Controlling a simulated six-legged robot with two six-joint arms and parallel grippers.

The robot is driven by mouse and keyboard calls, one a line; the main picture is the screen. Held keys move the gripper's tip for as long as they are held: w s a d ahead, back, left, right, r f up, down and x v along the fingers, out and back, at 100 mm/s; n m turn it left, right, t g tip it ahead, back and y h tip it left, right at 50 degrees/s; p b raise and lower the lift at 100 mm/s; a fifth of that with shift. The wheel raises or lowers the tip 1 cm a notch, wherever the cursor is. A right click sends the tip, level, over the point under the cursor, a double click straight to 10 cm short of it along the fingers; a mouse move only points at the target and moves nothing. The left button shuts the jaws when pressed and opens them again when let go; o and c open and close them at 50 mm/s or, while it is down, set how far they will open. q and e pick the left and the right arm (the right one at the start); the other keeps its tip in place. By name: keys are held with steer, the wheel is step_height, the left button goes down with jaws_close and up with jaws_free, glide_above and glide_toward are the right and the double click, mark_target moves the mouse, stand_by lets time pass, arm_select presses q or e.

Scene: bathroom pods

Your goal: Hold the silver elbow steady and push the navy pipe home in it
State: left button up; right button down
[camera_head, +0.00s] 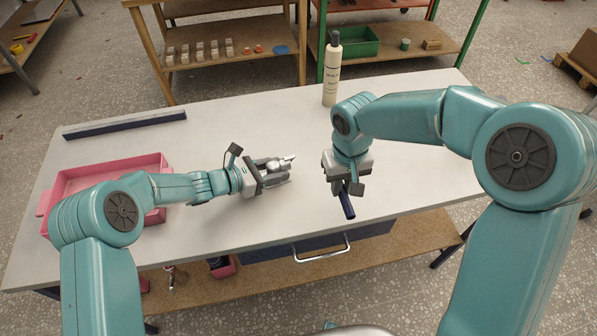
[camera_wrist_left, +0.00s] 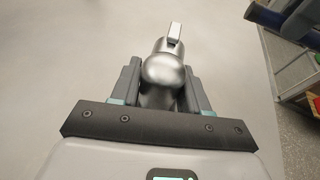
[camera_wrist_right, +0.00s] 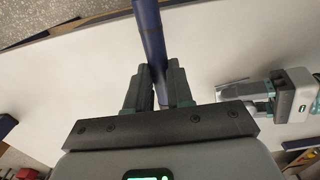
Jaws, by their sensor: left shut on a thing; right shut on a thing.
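The silver elbow (camera_head: 274,164) is in my left gripper (camera_head: 278,175), above the middle of the white table. In the left wrist view the elbow (camera_wrist_left: 164,74) sits between the two fingers of the left gripper (camera_wrist_left: 160,85), its narrower end pointing away. The navy pipe (camera_head: 347,204) is in my right gripper (camera_head: 345,185), near the table's front edge, slanting down toward the front. In the right wrist view the pipe (camera_wrist_right: 150,35) runs out between the shut fingers (camera_wrist_right: 155,85). The pipe and elbow are well apart.
A pink tray (camera_head: 150,161) stands at the left of the table (camera_head: 240,120). A dark navy bar (camera_head: 125,124) lies at the back left. A cream bottle (camera_head: 332,75) stands at the back edge. Shelves with small parts stand behind. The middle of the table is clear.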

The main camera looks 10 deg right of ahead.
steer(key=shift+w+m+y, duration=0.2)
steer(key=shift+m+y, duration=0.1)
steer(key=shift+m, duration=0.3)
steer(key=w+m+t, duration=0.1)
steer(key=w+m, duration=0.3)
steer(key=m, duration=0.1)
steer(key=w+d+m+t, duration=0.1)
steer(key=w+m+t, duration=0.1)
steer(key=w+m, duration=0.2)
steer(key=w+d+f+m+t, duration=0.1)
steer(key=w+m, duration=0.4)
steer(key=w, duration=0.1)
steer(key=shift+w+d+f+m, duration=0.1)
steer(key=shift+w+d+m, duration=0.1)
steer(key=shift+m, duration=0.1)
steer(key=shift+s+d+f+t, duration=0.1)
steer(key=shift+d+f+t, duration=0.5)
steer(key=shift+d+f, duration=0.45)
steer(key=shift+s+d+f+t, duration=0.1)
steer(key=shift+d+f+t, duration=0.1)
steer(key=shift+f+t, duration=0.2)
